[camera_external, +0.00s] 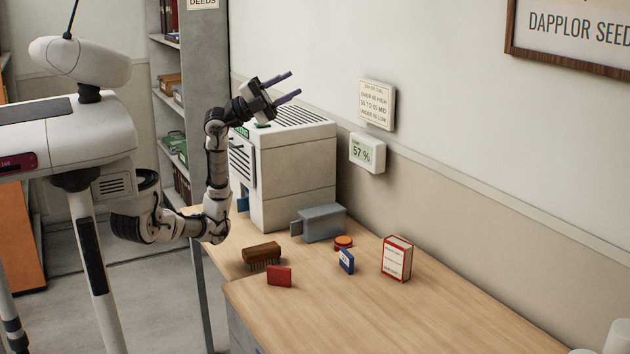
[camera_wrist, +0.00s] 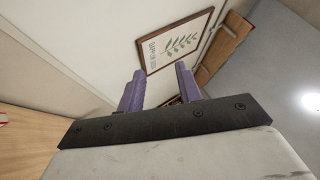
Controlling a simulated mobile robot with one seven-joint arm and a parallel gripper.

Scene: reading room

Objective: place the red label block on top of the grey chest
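The red label block (camera_external: 279,276) stands on the wooden table near its front left edge, beside a brown brush. The grey chest (camera_external: 323,223) is a small blue-grey box on the table, farther back, in front of the white machine. Its top looks bare. My gripper (camera_external: 295,83) is raised high above the white machine, well away from both, and its purple fingers point up and right. In the wrist view the fingers (camera_wrist: 160,69) are apart with nothing between them. Neither block nor chest can be made out in the wrist view.
A brown brush (camera_external: 262,254), an orange-red round item (camera_external: 343,243), a blue label block (camera_external: 346,261) and a red-and-white box (camera_external: 396,259) stand on the table (camera_external: 420,315). The tall white machine (camera_external: 295,175) is at the back left.

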